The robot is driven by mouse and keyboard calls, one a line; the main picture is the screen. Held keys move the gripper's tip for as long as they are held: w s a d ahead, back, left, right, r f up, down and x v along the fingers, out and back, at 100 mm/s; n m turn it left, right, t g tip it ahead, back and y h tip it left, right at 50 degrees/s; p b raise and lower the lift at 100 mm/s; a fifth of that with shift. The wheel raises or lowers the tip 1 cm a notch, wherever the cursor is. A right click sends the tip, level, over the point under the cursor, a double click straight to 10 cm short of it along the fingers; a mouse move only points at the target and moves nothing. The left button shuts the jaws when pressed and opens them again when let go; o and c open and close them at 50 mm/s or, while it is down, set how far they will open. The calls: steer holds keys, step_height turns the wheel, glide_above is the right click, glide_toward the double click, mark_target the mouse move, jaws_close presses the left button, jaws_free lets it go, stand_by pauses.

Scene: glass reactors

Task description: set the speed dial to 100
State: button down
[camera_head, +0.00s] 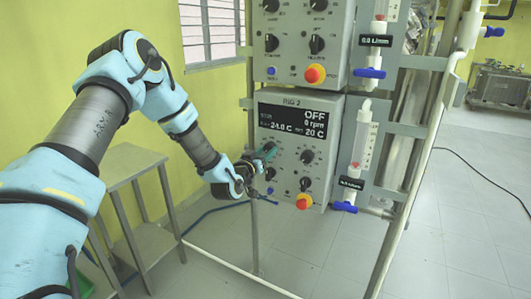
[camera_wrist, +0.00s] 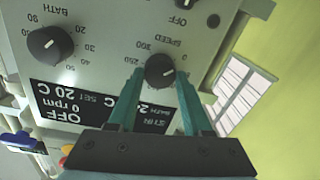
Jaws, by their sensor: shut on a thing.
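The speed dial (camera_wrist: 160,70) is a round black knob on the grey front panel of the rig (camera_wrist: 105,55), with a printed scale around it; the picture is upside down in the wrist view. My gripper (camera_wrist: 160,74) has its two teal fingers on either side of the knob, shut on it. The black display (camera_head: 293,122) reads OFF and 0 rpm. The dial's exact setting is not clear.
The bath dial (camera_head: 307,157) sits to the right of the speed dial. A red stop button (camera_head: 304,201) and a lower knob (camera_head: 305,183) are below. A glass dosing column with a blue valve (camera_head: 344,207) hangs at the right. Another control box (camera_head: 300,45) is above.

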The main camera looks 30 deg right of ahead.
steer(key=shift+f+b, duration=0.1)
steer(key=shift+b, duration=0.3)
steer(key=m+b, duration=0.9)
steer(key=b, duration=0.6)
steer(key=m+h+b, duration=0.1)
steer(key=m+b, duration=0.8)
steer(key=b, duration=0.6)
steer(key=shift+f+g, duration=0.1)
steer(key=shift+g, duration=0.2)
steer(key=shift+m, duration=0.3)
steer(key=shift+c, duration=1.6)
jaws_free()
steer(key=shift+s+a, duration=0.1)
